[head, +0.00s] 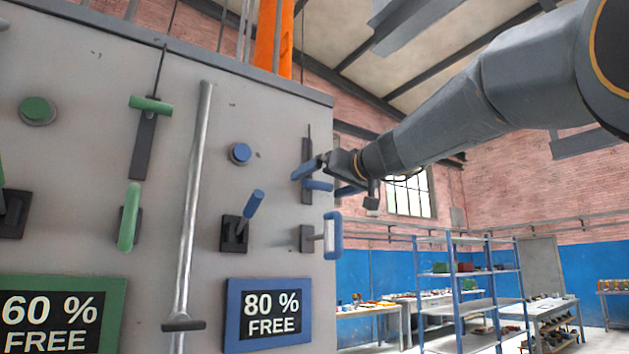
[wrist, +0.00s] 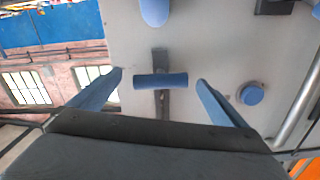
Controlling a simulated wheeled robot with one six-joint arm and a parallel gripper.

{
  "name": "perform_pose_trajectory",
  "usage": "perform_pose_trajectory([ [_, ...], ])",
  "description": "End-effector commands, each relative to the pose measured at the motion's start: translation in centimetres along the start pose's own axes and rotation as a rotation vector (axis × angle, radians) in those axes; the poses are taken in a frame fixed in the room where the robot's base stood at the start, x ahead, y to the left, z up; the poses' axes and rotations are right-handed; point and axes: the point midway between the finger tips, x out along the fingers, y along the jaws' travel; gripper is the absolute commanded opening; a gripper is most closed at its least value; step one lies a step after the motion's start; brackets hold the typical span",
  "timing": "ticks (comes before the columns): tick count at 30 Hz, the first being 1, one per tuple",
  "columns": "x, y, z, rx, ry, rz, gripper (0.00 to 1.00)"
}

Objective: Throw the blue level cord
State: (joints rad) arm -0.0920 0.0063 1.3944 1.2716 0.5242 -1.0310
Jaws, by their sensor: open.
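The blue level cord has a blue crossbar handle (head: 318,185) on a dark upright slot at the right side of the grey panel; a thin dark cord runs up above it. In the wrist view the blue handle (wrist: 160,80) lies crosswise, centred between the fingers. My gripper (head: 331,178) is at the handle in the head view, its blue fingers partly overlapping it there. In the wrist view my gripper (wrist: 161,77) is open, with one finger off each end of the handle and gaps showing. The fingers do not visibly touch it.
A blue button (head: 240,153), a blue-tipped lever (head: 251,210) and a blue D-handle (head: 332,236) sit close by on the panel. A green crossbar handle (head: 151,104) and a long metal rod (head: 191,200) are further left. Shelves (head: 450,290) stand beyond, right.

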Motion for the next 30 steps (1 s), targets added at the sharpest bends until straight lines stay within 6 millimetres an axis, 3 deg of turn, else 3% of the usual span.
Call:
perform_pose_trajectory([
  [7, 2.6, -0.2, 0.0, 0.001, -0.002, -0.002, 0.96],
  [17, 3.0, -0.2, 0.1, -0.001, -0.001, -0.002, 0.96],
  [27, 3.0, -0.2, 0.1, 0.000, -0.002, -0.002, 0.42],
  [30, 3.0, -0.1, 0.0, -0.001, -0.001, 0.000, 0.39],
])
